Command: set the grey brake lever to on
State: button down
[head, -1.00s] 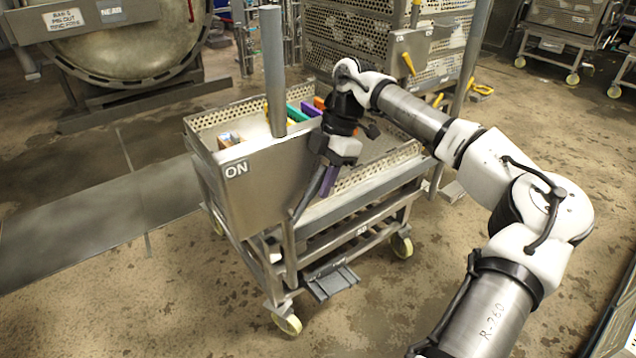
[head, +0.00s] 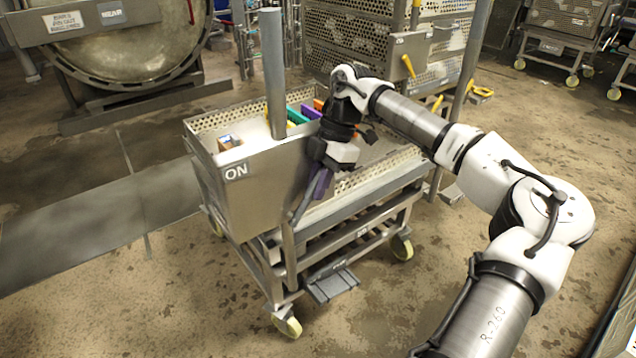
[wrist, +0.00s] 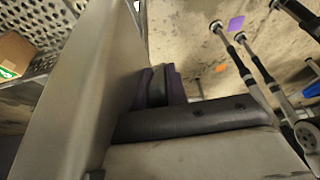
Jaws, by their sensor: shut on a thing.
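The grey brake lever (head: 303,203) is a slim bar at the right edge of the cart's steel end panel (head: 258,198). It rises from the cart frame, tilted up and to the right. The panel has a white ON label (head: 236,171) at its upper left, and the lever leans away from that label. My gripper (head: 321,184), with purple finger pads, is shut on the lever's upper part, which it partly hides. In the wrist view the lever's grey end (wrist: 157,87) shows between the purple pads, beside the large panel (wrist: 75,90).
The cart's perforated basket (head: 385,168) holds several coloured packs and a small box (head: 228,142). A grey post (head: 274,75) stands at the panel. A flat grey pedal (head: 331,285) sits low on the cart. Floor in front and left is clear. A perforated rack (head: 350,45) stands behind.

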jog(key=shift+s+a+r+t+h, duration=0.3)
jog(key=shift+a+t+h, duration=0.1)
jog(key=shift+h, duration=0.2)
jog(key=shift+s+a+r+t+h, duration=0.2)
jog(key=shift+a+r+t+h, duration=0.15)
jog(key=shift+h, duration=0.25)
jog(key=c, duration=1.4)
grip_release()
notch_tip(320, 180, up, 14)
jog(key=w+d+p, duration=0.1)
jog(key=shift+d+f, duration=0.2)
jog(key=shift+d, duration=0.1)
